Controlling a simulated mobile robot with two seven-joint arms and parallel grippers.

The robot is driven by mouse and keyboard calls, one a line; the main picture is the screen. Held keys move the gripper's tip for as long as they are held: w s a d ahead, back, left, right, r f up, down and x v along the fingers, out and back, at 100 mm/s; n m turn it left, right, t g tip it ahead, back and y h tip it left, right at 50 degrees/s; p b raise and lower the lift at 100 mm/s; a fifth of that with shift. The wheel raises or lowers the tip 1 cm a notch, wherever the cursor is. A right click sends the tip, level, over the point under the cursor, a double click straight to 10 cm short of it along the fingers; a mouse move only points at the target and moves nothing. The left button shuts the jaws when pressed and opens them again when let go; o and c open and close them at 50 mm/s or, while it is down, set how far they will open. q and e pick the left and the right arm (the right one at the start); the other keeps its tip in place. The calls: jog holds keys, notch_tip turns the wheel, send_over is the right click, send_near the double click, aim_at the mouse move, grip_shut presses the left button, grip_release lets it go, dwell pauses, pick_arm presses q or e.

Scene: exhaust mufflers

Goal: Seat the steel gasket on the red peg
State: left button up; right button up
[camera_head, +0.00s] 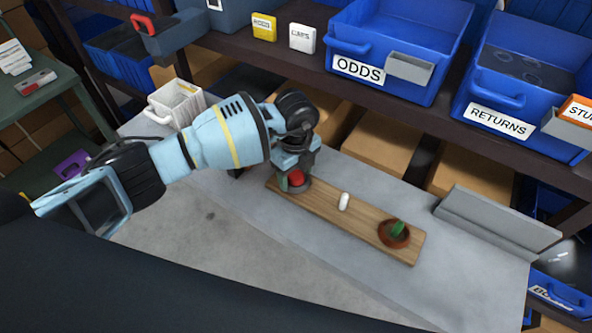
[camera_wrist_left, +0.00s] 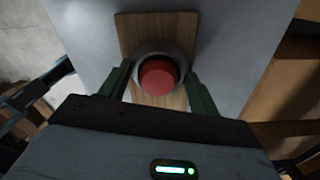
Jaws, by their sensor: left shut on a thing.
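The wooden board (camera_head: 320,207) lies on the grey bench with a red peg (camera_head: 296,177) at its left end, a white peg (camera_head: 343,201) in the middle and a green peg (camera_head: 398,229) at the right. My left gripper (camera_head: 296,182) is at the red peg, pointing down. In the left wrist view its green fingers are shut on the steel gasket (camera_wrist_left: 177,51), a grey ring around the red peg (camera_wrist_left: 158,76). Whether the gasket rests flat on the board cannot be told. My right gripper is out of view.
A rust-brown ring (camera_head: 390,240) lies around the green peg. A grey angled ledge (camera_head: 490,225) stands at the right of the bench. A white basket (camera_head: 172,108) is behind my left arm. Blue bins (camera_head: 395,45) line the shelf above. The bench front is clear.

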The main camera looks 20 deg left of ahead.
pick_arm(q)
jog(key=shift+f, duration=0.1)
jog(key=o, duration=1.1)
jog(key=shift+c, duration=0.2)
notch_tip(320, 180, up, 7)
jog(key=shift+f+p, duration=0.15)
jog(key=shift+p, duration=0.15)
jog(key=shift+r, duration=0.6)
